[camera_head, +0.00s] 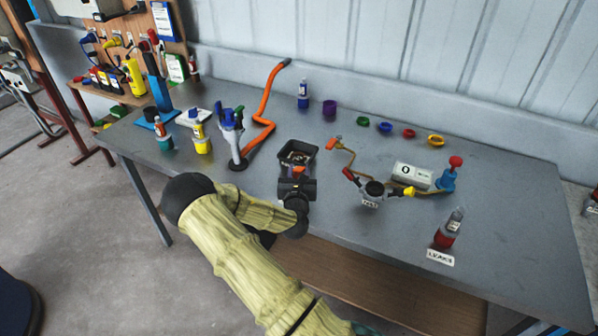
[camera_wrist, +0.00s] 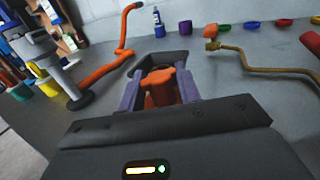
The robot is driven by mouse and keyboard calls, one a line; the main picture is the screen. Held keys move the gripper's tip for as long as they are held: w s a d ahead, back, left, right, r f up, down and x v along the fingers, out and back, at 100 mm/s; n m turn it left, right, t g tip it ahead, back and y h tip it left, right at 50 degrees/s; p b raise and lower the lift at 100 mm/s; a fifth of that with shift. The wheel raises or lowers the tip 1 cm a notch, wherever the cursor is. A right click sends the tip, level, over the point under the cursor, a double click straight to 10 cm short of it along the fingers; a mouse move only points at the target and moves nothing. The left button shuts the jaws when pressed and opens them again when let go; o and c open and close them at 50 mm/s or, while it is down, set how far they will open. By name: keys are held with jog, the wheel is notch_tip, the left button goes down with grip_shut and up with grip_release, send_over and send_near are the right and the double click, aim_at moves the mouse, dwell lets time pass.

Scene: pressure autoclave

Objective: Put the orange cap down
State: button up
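The orange cap (camera_wrist: 160,86) sits between the two fingers of my gripper (camera_wrist: 160,92) in the wrist view, with both fingers against its sides. In the head view, my gripper (camera_head: 298,180) is at the front middle of the grey table, and a bit of orange cap (camera_head: 299,171) shows at its tip. The gripper is shut on the cap. The cap's underside is hidden, so I cannot tell whether it touches the table.
An orange hose (camera_head: 265,112) and a grey stand (camera_head: 237,163) are to the left. A valve assembly (camera_head: 374,189) is to the right. Several coloured rings line the back.

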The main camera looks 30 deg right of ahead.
jog(key=shift+o, duration=0.6)
jog(key=shift+r+p, duration=0.45)
jog(key=shift+r, duration=0.1)
jog(key=b+v, duration=0.2)
jog(key=v, duration=0.9)
jog(key=shift+f+b, duration=0.2)
jog(key=shift+b, duration=0.15)
jog(key=shift+s+a+r, duration=0.1)
jog(key=shift+s+a, duration=0.15)
jog(key=shift+s, duration=0.25)
jog(key=shift+d, duration=0.1)
